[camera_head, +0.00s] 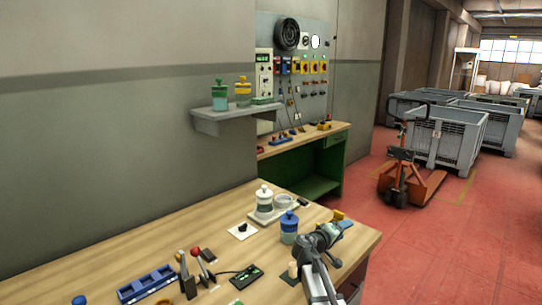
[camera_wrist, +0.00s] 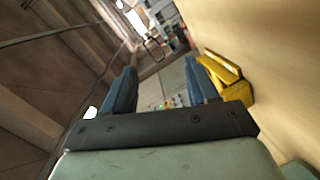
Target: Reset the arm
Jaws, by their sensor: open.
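My gripper (camera_wrist: 161,82) is open, its two blue fingers apart with nothing held between them in the wrist view. In the head view its blue fingers (camera_head: 346,224) show small at the right end of the wooden bench (camera_head: 215,230), past my grey wrist. A blue-lidded jar (camera_head: 289,229) stands upright on the bench, left of my wrist. A white-lidded jar (camera_head: 264,199) stands behind it on a pale tray (camera_head: 262,218). A small beige piece (camera_head: 293,269), perhaps a cork stopper, is beside my arm and partly hidden.
A yellow object (camera_wrist: 230,77) is close beside my right finger in the wrist view. On the bench are a blue rack (camera_head: 146,284), upright levers (camera_head: 197,258) and a dark flat device (camera_head: 246,275). A wall shelf (camera_head: 232,116) holds two jars. Bare wood lies at the back left.

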